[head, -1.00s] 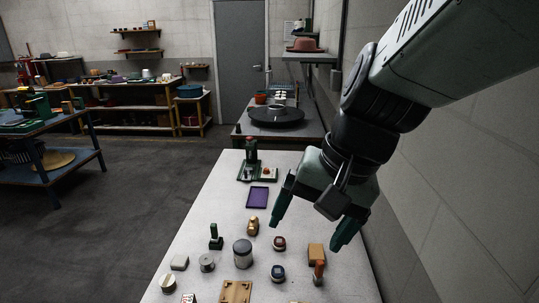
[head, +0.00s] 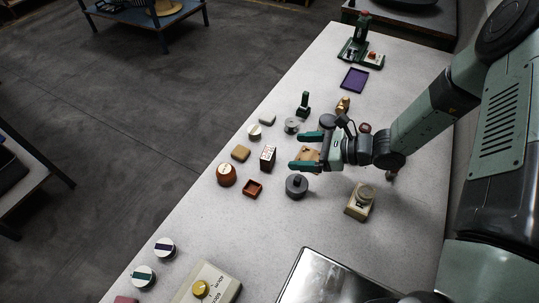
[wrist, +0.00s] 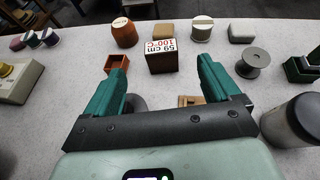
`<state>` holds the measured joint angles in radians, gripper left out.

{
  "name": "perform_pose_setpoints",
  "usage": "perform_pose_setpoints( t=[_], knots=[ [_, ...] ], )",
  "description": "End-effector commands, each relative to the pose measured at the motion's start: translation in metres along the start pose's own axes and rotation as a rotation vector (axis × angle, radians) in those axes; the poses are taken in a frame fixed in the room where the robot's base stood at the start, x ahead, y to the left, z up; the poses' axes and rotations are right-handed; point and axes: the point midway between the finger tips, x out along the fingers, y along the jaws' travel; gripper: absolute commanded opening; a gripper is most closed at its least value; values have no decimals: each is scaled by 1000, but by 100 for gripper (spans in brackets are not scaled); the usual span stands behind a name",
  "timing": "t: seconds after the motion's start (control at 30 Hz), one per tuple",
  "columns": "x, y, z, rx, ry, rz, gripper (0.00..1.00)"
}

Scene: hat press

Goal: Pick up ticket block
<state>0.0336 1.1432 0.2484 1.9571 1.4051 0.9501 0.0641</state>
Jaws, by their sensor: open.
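The ticket block (head: 268,158) is a small upright dark-brown block with a white printed label, standing on the pale table. In the wrist view the ticket block (wrist: 162,57) shows "59 cm 100°C" upside down, straight ahead between the two fingers and beyond their tips. My gripper (head: 295,151) is open and empty, its green fingers pointing left at the block with a gap between. The gripper's fingertips (wrist: 162,70) also show in the wrist view, spread wider than the block. The block is not touched.
An orange-brown round pot (head: 226,175), a small open brown box (head: 252,188) and a tan block (head: 241,153) stand close around it. A grey knobbed weight (head: 296,186) sits near the lower finger. A wooden plate (head: 309,155) is partly hidden by my gripper.

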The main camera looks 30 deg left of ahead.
Motion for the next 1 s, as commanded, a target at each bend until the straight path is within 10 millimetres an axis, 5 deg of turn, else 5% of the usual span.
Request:
perform_pose_setpoints(
  t=[1.0],
  knots=[
    [115, 0, -5, 37, -12, -13, 89]
  ],
)
